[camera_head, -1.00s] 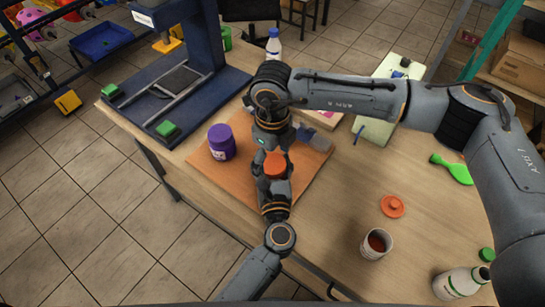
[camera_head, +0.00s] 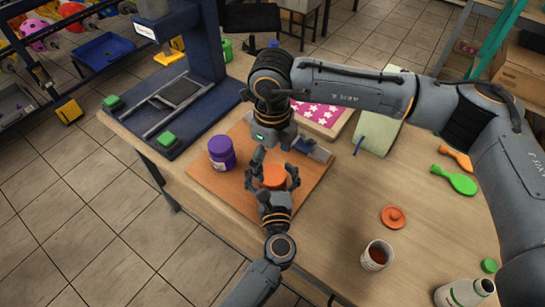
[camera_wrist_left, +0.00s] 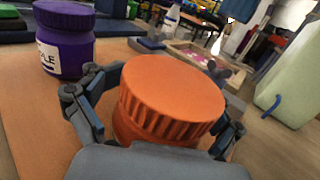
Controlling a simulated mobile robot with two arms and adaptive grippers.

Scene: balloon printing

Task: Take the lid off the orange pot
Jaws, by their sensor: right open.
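The orange pot (camera_head: 274,176) stands upright on the orange-brown board, and its ridged orange lid (camera_wrist_left: 172,100) is on it. My left gripper (camera_head: 272,182) comes in from the near side with its fingers spread on both sides of the pot. In the left wrist view a gap shows between the left finger and the pot; the right finger is close to its side. My right gripper (camera_head: 273,148) is open, just beyond and above the pot, its fingers partly hidden.
A purple jar (camera_head: 221,153) stands left of the pot on the board (camera_head: 232,193). To the right on the table are a red-orange knobbed lid (camera_head: 393,217), a cup (camera_head: 376,256), a white bottle (camera_head: 463,293) and a green paddle (camera_head: 456,179). A blue-framed press (camera_head: 170,105) stands at the left.

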